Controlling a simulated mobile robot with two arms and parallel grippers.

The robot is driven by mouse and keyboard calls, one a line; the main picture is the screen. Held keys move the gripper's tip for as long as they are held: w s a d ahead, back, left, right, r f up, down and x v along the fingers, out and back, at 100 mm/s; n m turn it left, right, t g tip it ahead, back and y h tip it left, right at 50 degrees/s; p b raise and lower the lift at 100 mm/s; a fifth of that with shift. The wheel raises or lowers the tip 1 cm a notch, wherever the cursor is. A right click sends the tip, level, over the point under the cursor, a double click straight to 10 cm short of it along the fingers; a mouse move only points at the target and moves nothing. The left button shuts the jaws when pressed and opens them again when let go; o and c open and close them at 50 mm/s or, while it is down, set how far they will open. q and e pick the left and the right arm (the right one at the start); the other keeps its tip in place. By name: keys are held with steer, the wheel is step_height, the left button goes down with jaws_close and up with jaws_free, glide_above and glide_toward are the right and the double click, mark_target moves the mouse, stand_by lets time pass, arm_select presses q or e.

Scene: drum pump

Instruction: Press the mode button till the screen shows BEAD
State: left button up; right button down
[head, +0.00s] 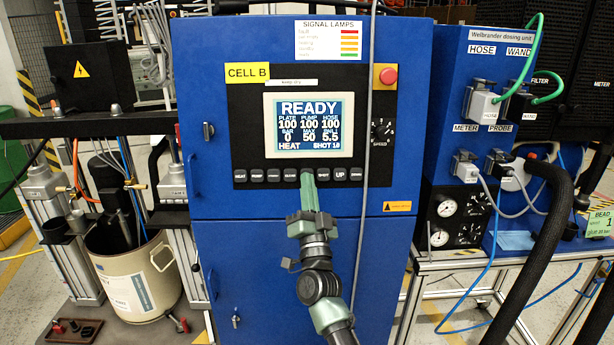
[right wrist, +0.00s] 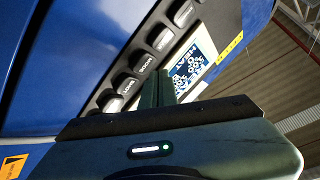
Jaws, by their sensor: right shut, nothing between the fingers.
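The blue cabinet's screen (head: 308,125) reads READY, with HEAT and SHOT 10 on its bottom line. A row of dark buttons (head: 257,175) runs below the screen; UP (head: 340,174) is legible toward the right end, and most other labels are too small to be sure of. My right gripper (head: 307,174) is shut and empty, its tips at the middle of the row, hiding part of it. In the right wrist view its fingers (right wrist: 158,82) reach up close to the buttons (right wrist: 140,62) and the screen (right wrist: 190,70). Whether they touch a button is unclear. My left gripper is not in view.
A red stop button (head: 388,76) and a speed knob (head: 383,131) sit right of the screen. A grey cable hangs down the cabinet front. A dosing unit (head: 480,120) with hoses stands at right; a drum (head: 135,285) stands at left.

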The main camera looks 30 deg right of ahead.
steer(key=shift+w+d+f, duration=0.1)
steer(key=shift+w+d, duration=0.1)
steer(key=shift+w, duration=0.15)
steer(key=shift+w+d+b, duration=0.25)
steer(key=shift+w+b, duration=0.1)
steer(key=shift+b, duration=0.1)
stand_by(0.7)
stand_by(0.3)
steer(key=shift+s+a+p, duration=0.5)
steer(key=shift+s+p, duration=0.15)
steer(key=shift+s, duration=0.1)
steer(key=s+p, duration=0.1)
steer(key=s+a+p, duration=0.1)
steer(key=s+a+r+p, duration=0.1)
steer(key=s, duration=0.1)
steer(key=shift+a, duration=0.25)
